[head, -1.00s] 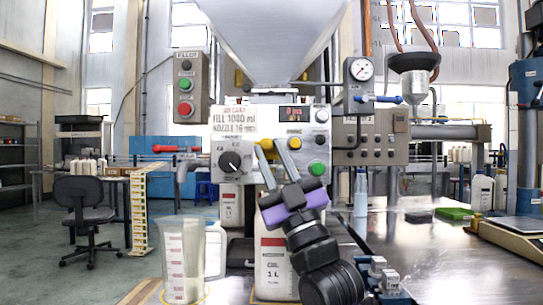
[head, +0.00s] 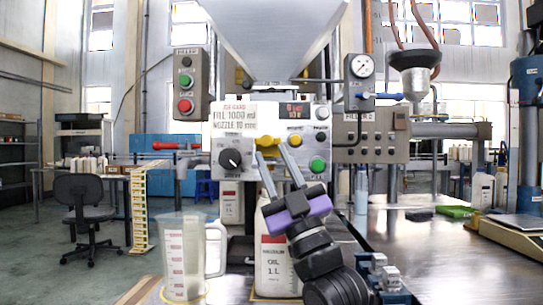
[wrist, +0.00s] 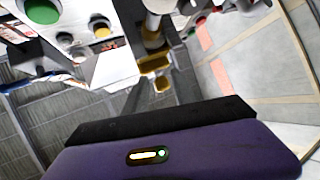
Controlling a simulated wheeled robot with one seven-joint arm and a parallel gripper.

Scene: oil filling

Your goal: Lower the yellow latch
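The yellow latch (head: 267,142) is on the lower front of the white filling-machine panel (head: 222,148), under its label. It also shows in the wrist view (wrist: 155,66), near the nozzle. My gripper (head: 270,152) comes up from the lower right, its two grey fingers spread with a gap between them. The fingertips are at the latch, one on each side of its lower part in the head view. I cannot tell whether they touch it. My gripper's purple body fills the bottom of the wrist view.
A clear measuring jug (head: 184,262) and a white oil bottle (head: 272,275) stand below the panel. A black knob (head: 231,159) and a green button (head: 317,164) flank the latch. A red-handled valve (head: 176,147) is at left. The right tabletop has free room.

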